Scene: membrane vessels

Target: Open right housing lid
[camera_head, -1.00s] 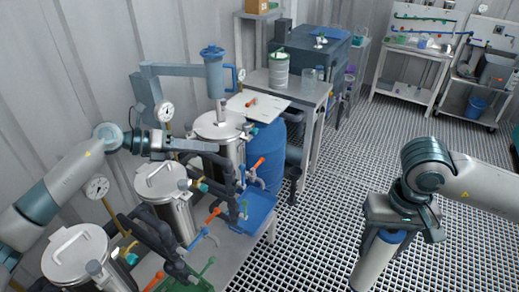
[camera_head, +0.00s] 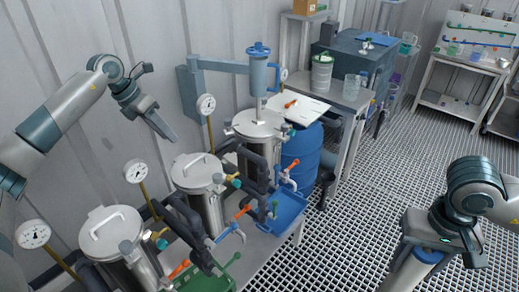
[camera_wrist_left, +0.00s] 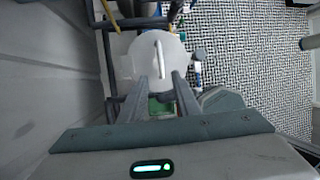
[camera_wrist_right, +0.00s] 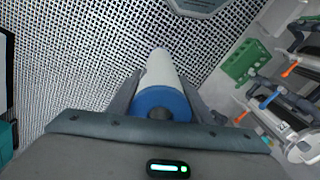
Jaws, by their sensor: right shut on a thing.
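Three steel housings with round lids stand in a row along the wall. The rightmost lid (camera_head: 257,124) is closed under a blue lifting arm (camera_head: 222,65). The middle lid (camera_head: 196,172) and the near left lid (camera_head: 110,232) have bar handles and are also closed. My left gripper (camera_head: 165,125) hangs in the air near the wall, above and left of the middle lid. Its fingers are apart and empty; a lid with a handle (camera_wrist_left: 140,62) lies beyond them in the left wrist view. My right gripper (camera_head: 428,250) is shut on a white cylinder with a blue cap (camera_wrist_right: 160,101).
Pressure gauges (camera_head: 135,171), dark pipes and coloured valve handles crowd the housings. A blue tray (camera_head: 292,207) and blue barrel (camera_head: 303,160) stand right of them. A white board (camera_head: 297,108) lies behind. The grating floor (camera_head: 355,220) is open.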

